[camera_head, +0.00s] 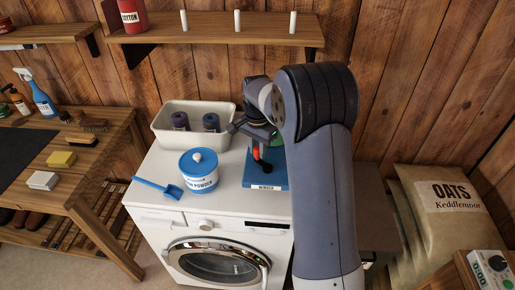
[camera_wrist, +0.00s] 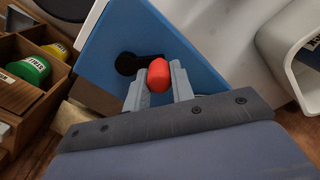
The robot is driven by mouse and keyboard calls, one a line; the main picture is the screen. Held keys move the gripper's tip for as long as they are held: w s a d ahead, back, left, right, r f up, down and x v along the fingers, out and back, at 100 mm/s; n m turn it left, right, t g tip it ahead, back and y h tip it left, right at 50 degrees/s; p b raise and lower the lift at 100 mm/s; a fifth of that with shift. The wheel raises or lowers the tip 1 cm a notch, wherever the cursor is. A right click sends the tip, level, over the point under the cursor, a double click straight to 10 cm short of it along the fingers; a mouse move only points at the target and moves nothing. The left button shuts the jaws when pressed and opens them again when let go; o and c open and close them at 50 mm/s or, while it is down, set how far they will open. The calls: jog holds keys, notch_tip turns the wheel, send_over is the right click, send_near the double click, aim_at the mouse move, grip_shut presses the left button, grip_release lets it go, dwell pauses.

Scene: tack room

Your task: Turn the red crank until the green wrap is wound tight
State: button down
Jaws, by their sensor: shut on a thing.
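A blue winder (camera_head: 266,184) with a white label stands on top of the washing machine, and its blue face (camera_wrist: 105,45) fills the upper middle of the wrist view. My gripper (camera_wrist: 158,84) is shut on the red crank knob (camera_wrist: 158,74), one grey finger on each side. A dark round hub and short crank arm (camera_wrist: 130,64) show left of the knob. In the head view, my gripper (camera_head: 260,150) is at the winder, with a little of the red knob (camera_head: 256,153) showing. A bit of green (camera_head: 277,141) shows behind it; the wrap is mostly hidden.
On the washing machine (camera_head: 160,190) are a cream bin (camera_head: 170,143) with dark rolls, a tub of powder (camera_head: 199,178) and a blue scoop (camera_head: 160,188). A wooden box (camera_wrist: 15,92) with green and yellow round items lies left in the wrist view. Oats sacks (camera_head: 440,220) stand right.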

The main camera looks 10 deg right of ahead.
jog(key=c, duration=1.2)
grip_release()
notch_tip(320, 180, up, 11)
jog(key=b, duration=0.1)
